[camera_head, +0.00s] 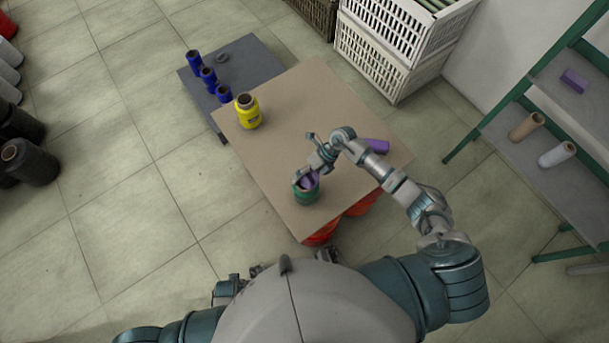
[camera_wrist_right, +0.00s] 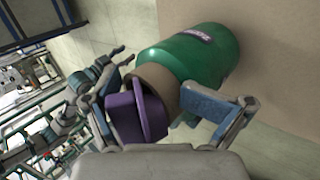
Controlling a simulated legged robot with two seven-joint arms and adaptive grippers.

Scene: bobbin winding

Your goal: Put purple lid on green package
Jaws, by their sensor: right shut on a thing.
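The green package (camera_head: 306,194) stands upright near the front edge of the brown table. In the right wrist view the green package (camera_wrist_right: 204,58) shows a brown core (camera_wrist_right: 160,86) at its open end. The purple lid (camera_wrist_right: 126,120) is right at that core end; I cannot tell whether it touches or is seated. It also shows in the head view (camera_head: 311,181). My right gripper (camera_head: 312,174) is shut on the purple lid over the package. My left gripper (camera_head: 228,289) is partly seen low beside my body; its jaws are unclear.
The brown table (camera_head: 285,115) also holds a yellow package (camera_head: 248,113) and another purple piece (camera_head: 377,145) behind my arm. A grey platform (camera_head: 255,62) with blue spools adjoins it. White crates (camera_head: 385,50) stand behind; a green-framed shelf (camera_head: 510,130) is at right.

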